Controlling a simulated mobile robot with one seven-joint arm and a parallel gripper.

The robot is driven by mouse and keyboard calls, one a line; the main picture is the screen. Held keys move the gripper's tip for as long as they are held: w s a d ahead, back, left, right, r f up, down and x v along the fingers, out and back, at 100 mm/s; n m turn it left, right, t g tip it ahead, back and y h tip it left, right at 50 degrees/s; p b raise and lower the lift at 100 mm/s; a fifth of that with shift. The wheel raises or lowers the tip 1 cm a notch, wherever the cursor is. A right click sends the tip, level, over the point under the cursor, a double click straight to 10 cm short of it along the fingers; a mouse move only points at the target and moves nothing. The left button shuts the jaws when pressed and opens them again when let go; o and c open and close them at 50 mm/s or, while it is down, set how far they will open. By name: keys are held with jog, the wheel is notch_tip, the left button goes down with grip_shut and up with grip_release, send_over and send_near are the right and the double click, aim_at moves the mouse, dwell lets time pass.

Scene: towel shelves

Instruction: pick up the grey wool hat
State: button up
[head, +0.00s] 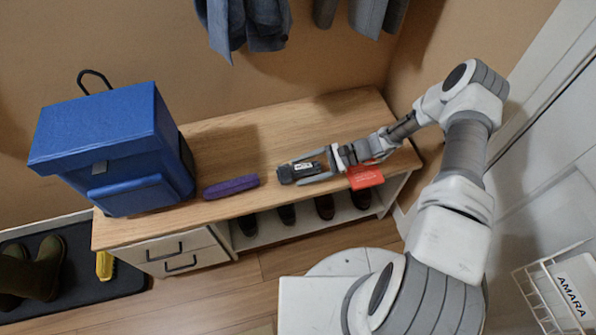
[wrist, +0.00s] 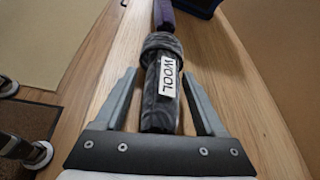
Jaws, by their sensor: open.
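The grey wool hat (head: 286,174) is a dark grey, rolled-looking bundle with a white label, lying on the wooden bench top (head: 232,140). In the wrist view the hat (wrist: 161,48) has a thicker cuff at its far end, and its label reads "WOOL". My gripper (head: 304,169) is low over the bench, reaching in from the right. In the wrist view my gripper (wrist: 158,76) is open, with one finger on each side of the hat's near part. Small gaps show between the fingers and the hat.
A purple folded item (head: 231,186) lies left of the hat, with a big blue bag (head: 115,150) beyond it. A red card (head: 365,176) is at the bench's front edge, close to my arm. Jackets (head: 245,22) hang above. Shoes (head: 325,207) stand on the shelf below.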

jog(key=c, duration=1.1)
jog(key=shift+r, duration=0.1)
